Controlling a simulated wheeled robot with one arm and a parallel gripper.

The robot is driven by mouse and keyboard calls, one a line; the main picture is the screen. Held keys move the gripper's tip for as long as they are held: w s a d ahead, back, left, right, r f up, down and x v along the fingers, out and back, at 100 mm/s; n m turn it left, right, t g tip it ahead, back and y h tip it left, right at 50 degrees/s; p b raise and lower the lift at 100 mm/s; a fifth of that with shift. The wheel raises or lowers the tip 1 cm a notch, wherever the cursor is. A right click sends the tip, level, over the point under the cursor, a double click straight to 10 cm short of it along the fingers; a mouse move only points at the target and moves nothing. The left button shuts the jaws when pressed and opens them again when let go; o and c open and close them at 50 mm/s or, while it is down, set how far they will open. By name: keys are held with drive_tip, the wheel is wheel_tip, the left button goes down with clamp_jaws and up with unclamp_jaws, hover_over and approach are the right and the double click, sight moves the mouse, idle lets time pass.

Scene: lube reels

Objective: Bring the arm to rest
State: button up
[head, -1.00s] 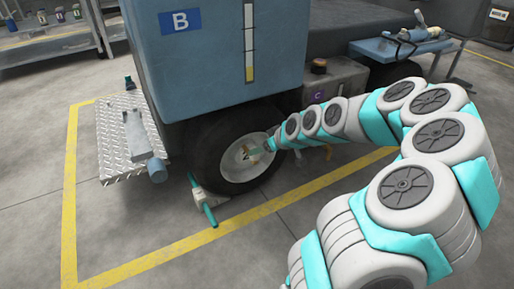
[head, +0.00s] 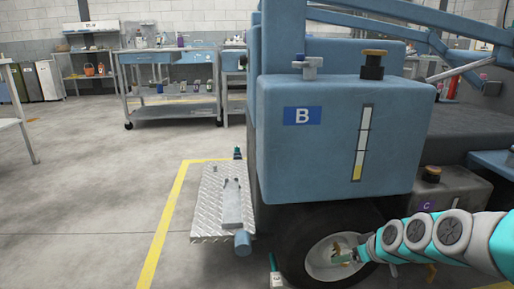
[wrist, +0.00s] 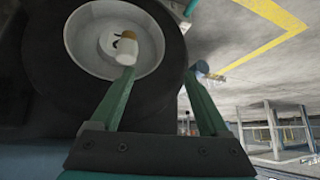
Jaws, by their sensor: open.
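My gripper (head: 350,256) is in front of the front wheel (head: 312,255) of the blue machine marked B, at the lower right of the head view. My white and teal arm reaches in from the right edge. In the wrist view my gripper (wrist: 162,68) shows two green fingers spread apart with nothing between them. The left fingertip overlaps the pale hub of the wheel (wrist: 62,42). I cannot tell whether it touches the hub.
The blue tank (head: 335,150) rises above the wheel. A metal tread step (head: 210,215) juts out left of it. A workbench (head: 170,95) stands behind. The floor at left is open, with a yellow line (head: 165,220).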

drive_tip(key=s+a+r+g, duration=0.3)
drive_tip(key=s+a+g, duration=0.2)
drive_tip(key=s+a, duration=0.85)
drive_tip(key=s+r+m+g+h, duration=0.2)
drive_tip(key=s+m+g+h, duration=0.15)
drive_tip(key=s, duration=1.65)
wheel_tip(320, 180, up, 14)
drive_tip(key=p, duration=1.4)
drive_tip(key=shift+a+y, duration=0.3)
drive_tip(key=shift+y, duration=0.05)
drive_tip(key=shift+f+g, duration=0.15)
drive_tip(key=shift+g, duration=0.1)
